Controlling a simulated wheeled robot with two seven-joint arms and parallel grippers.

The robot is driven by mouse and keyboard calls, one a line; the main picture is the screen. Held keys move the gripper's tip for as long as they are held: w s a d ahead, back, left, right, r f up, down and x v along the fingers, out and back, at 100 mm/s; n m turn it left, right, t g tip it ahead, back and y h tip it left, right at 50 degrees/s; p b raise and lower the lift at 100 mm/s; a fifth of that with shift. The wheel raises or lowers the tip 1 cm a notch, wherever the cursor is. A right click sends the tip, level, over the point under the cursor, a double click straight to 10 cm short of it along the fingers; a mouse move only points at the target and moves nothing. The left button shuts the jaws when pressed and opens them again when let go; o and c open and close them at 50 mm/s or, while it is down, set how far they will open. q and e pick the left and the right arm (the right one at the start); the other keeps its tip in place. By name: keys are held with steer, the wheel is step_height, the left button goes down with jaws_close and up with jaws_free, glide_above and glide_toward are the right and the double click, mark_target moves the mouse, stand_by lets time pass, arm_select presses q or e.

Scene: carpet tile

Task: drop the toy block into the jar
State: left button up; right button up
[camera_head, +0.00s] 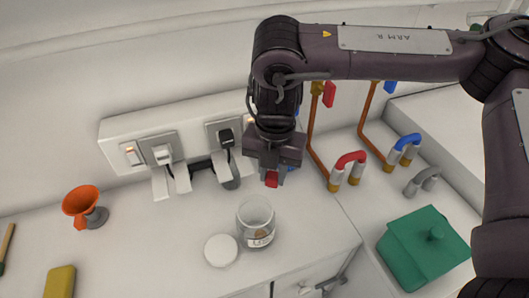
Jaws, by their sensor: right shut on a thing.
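My right gripper (273,173) points down and is shut on a small red toy block (271,180). It holds the block in the air, above and slightly behind the jar in the picture. The glass jar (256,222) stands upright on the white counter with its mouth open; it has a label and something brownish low inside. A round white lid (221,250) lies on the counter at the jar's left. A small blue bit shows beside the gripper; I cannot tell what it is. My left gripper is not in view.
An orange funnel-like thing (81,201) and a yellow sponge-like block (60,282) are at the left. A socket strip (185,130) runs along the wall. Pipes with red and blue handles (350,160) and a green lidded box (424,248) are at the right.

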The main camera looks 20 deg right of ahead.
steer(key=n, duration=0.2)
steer(key=r+n, duration=0.1)
steer(key=shift+s+a+r, duration=0.1)
steer(key=shift+s+a, duration=0.05)
steer(key=shift+a, duration=0.1)
steer(key=s+a+r+n+p, duration=0.1)
steer(key=s+r+n+p, duration=0.15)
steer(key=n, duration=1.15)
steer(key=s+a+r+n+p, duration=0.15)
steer(key=r+n, duration=0.25)
steer(key=n, duration=0.9)
step_height(320, 180, down, 6)
steer(key=b, duration=0.5)
steer(key=shift+w+b, duration=0.35)
steer(key=shift+r, duration=0.1)
steer(key=o, duration=1)
steer(key=shift+o, duration=0.2)
steer(key=shift+r, duration=0.1)
